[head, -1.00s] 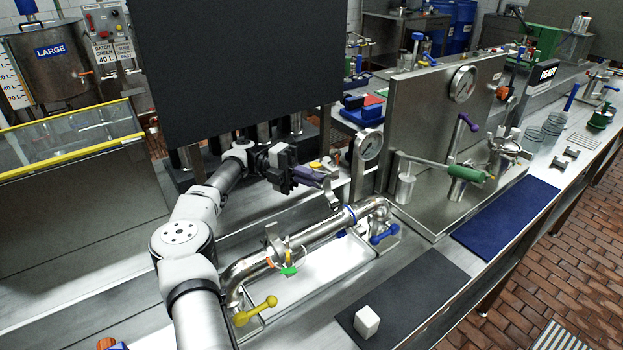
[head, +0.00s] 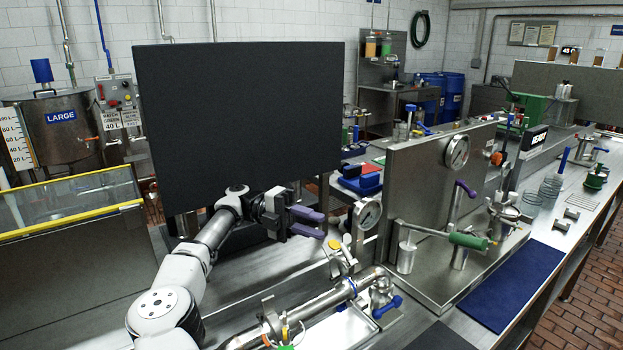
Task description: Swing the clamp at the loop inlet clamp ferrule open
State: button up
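A steel pipe loop (head: 325,303) runs along the bench at the bottom of the head view. A steel clamp-like bracket (head: 346,263) with a yellow knob (head: 333,244) stands up beside the pipe, near the pressure gauge. Another clamp-like fitting (head: 268,318) sits on the pipe at lower left. I cannot tell which one is at the loop inlet ferrule, or whether either clamp is open. My gripper (head: 319,222) is open and empty, its purple fingers spread apart.
A large dark panel (head: 238,115) rises behind my arm. A blue-handled valve (head: 388,307) is at the pipe's right end. A steel panel with a green-handled lever (head: 467,241) stands farther right.

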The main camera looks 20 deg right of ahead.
notch_tip(320, 180, up, 14)
jog(key=shift+f, duration=0.2)
